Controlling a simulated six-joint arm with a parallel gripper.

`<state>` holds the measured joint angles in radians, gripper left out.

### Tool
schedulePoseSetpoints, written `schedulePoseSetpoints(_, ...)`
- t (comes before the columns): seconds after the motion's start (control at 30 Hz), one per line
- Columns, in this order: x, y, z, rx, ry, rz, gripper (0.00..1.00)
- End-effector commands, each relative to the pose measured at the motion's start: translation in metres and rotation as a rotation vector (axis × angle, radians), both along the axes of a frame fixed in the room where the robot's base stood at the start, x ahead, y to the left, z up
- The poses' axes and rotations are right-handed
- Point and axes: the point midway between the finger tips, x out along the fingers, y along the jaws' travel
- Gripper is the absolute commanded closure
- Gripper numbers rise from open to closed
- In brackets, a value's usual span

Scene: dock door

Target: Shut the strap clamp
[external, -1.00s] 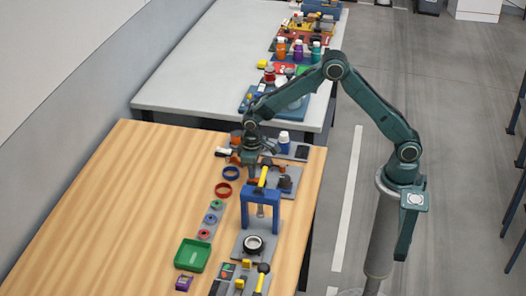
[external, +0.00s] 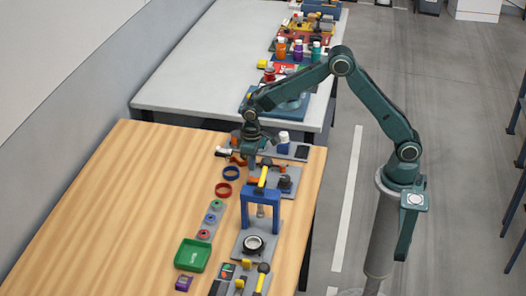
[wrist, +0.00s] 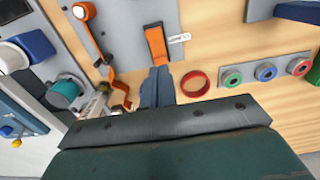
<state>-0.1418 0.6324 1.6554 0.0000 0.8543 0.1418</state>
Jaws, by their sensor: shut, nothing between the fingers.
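An orange lever or strap piece (wrist: 155,43) lies over a grey plate in the wrist view, with a small white tag beside it. A second orange strap (wrist: 121,92) and a dark band run along the plate's left side. I take these as the strap clamp; whether it is closed is unclear. In the external view its orange part (external: 237,160) shows by my gripper (external: 249,156). My gripper (wrist: 158,70) is shut and empty, its tips just at the near end of the orange lever. Whether they touch cannot be told.
A red ring (wrist: 195,83) lies right of my fingers, then a strip of coloured spools (external: 209,219). The wooden table's left side is clear.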

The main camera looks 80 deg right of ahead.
Motion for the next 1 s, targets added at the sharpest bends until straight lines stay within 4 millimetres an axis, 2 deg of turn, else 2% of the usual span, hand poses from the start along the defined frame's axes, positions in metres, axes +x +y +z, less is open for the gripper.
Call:
schedulePoseSetpoints(0.5,0.0,0.0,0.029,0.0,-0.001,0.0,1.0)
schedulePoseSetpoints(1.0,0.0,0.0,0.034,0.0,-0.002,0.0,1.0)
